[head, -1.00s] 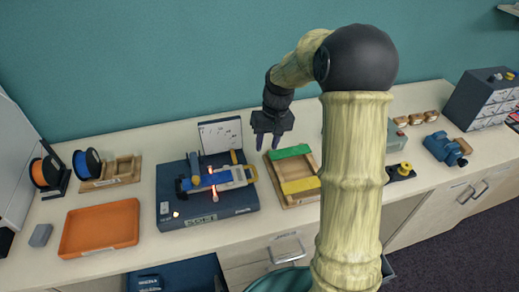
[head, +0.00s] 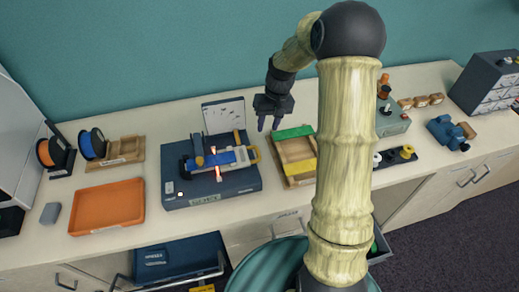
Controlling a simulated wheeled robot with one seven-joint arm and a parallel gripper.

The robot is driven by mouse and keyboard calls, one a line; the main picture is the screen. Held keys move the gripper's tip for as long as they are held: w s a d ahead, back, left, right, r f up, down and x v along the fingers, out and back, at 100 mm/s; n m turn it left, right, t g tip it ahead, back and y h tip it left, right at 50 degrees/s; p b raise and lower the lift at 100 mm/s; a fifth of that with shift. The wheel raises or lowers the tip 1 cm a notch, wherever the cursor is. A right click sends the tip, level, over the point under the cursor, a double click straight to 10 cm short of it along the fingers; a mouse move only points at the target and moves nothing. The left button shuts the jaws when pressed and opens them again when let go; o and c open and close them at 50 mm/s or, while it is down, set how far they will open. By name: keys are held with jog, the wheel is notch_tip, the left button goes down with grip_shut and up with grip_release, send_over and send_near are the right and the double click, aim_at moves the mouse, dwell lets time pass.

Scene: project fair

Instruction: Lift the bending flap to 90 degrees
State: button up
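The bending machine is a dark blue box (head: 240,182) on the bench, left of the middle in the head view. On its top lies a blue and yellow flat part (head: 228,158), which looks like the flap and looks about level. A thin orange-red glowing strip (head: 218,172) crosses the machine. A small lamp (head: 180,194) is lit on its front left. My gripper (head: 268,124) hangs above the bench, up and right of the machine, fingers pointing down. The fingers are apart with nothing between them. It appears clear of the flap.
A wooden tray (head: 290,181) with green and yellow strips stands right of the machine. An orange tray (head: 75,213) and spools (head: 92,144) are to the left. A sheet stand (head: 223,115) is behind the machine. My arm hides part of the bench at right.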

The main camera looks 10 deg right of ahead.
aim_at(259, 154)
jog(key=f+p, duration=0.1)
jog(key=f, duration=0.3)
jog(key=a+f+p, duration=0.1)
jog(key=f, duration=0.3)
jog(key=a+f+p, duration=0.1)
jog(key=f, duration=0.3)
jog(key=shift+a+f, duration=0.25)
jog(key=shift+f, duration=0.05)
jog(key=shift+a, duration=0.1)
jog(key=shift+c, duration=0.4)
